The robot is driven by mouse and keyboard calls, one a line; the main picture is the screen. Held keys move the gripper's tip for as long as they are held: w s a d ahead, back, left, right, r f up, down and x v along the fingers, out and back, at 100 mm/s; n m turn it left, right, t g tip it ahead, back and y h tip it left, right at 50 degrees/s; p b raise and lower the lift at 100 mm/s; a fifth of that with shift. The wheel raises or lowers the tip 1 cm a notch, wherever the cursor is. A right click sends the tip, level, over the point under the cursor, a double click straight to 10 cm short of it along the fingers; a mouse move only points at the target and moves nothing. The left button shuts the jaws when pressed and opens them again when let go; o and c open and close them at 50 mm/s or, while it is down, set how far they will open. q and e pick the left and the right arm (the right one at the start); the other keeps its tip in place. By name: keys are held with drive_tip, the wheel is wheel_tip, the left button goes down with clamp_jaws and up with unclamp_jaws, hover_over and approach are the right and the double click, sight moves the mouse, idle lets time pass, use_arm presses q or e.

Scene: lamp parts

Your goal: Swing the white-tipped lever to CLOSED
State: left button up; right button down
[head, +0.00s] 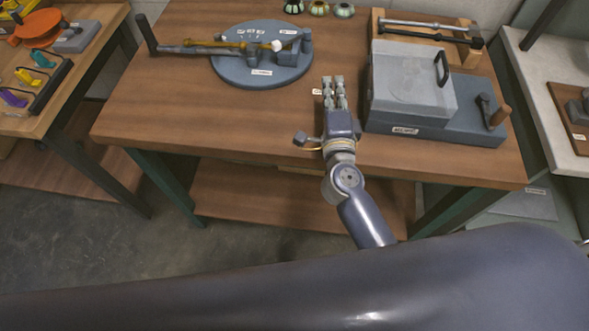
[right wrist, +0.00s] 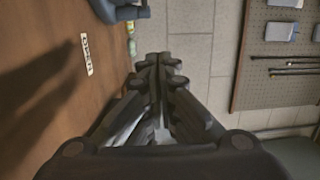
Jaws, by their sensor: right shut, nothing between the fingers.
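A lever with a white ball tip (head: 277,46) lies across a round grey-blue disc (head: 235,70) on the wooden table. A long bar with a dark upright handle (head: 147,36) extends left past the disc's edge. Small labels on the disc are too small to read in the head view. My right gripper (head: 334,83) is shut and empty over the table, to the right of and nearer than the disc, apart from the lever. It also shows shut in the right wrist view (right wrist: 160,62). A label reading OPEN (right wrist: 87,54) lies on the table. My left gripper is not in view.
A grey box with a clear lid and handle (head: 411,85) stands close to the right of my gripper. Behind it is a wooden tray with rods (head: 425,27). Small round pots (head: 318,8) stand at the back. The table's front left is clear.

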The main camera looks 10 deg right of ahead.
drive_tip(key=s+a+r+n+y, duration=0.4)
drive_tip(key=s+a+n+y, duration=0.2)
drive_tip(key=a+n+y, duration=0.5)
drive_tip(key=s+f+n+g, duration=0.9)
drive_tip(key=s+f+n, duration=0.1)
drive_tip(key=f, duration=0.1)
drive_tip(key=shift+f, duration=0.2)
drive_tip(key=shift+a, duration=0.1)
